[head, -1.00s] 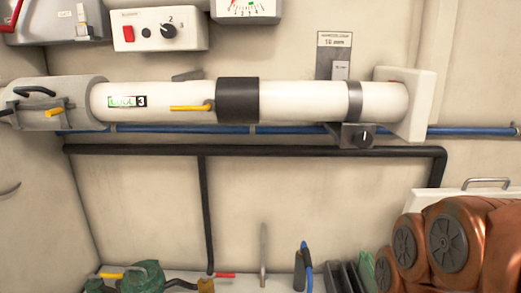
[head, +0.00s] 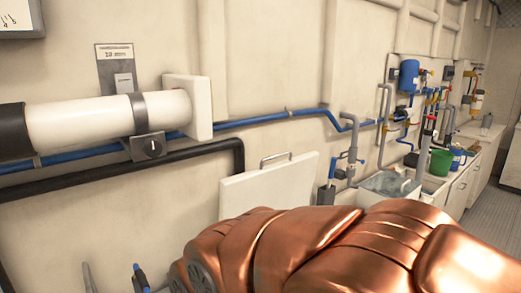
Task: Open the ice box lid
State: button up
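A white flat panel with a metal bar handle on its top edge (head: 268,188) stands upright against the wall in the middle of the head view. It looks like a lid, but I cannot tell whether it is the ice box lid. Further right is a grey open basin or box with a handle (head: 388,187), partly hidden behind my copper arm. No ice box is clearly identifiable. My arm fills the lower right, and my gripper is out of view.
A white pipe (head: 80,122) and a blue hose (head: 270,118) run along the wall. Grey floor (head: 497,200) shows at the far right.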

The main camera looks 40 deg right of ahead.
aim_at(287, 184)
jog(key=u, duration=2.1)
jog(key=k, duration=1.35)
jog(key=z, duration=1.8)
jog(key=i, duration=0.1)
jog(key=u, duration=0.05)
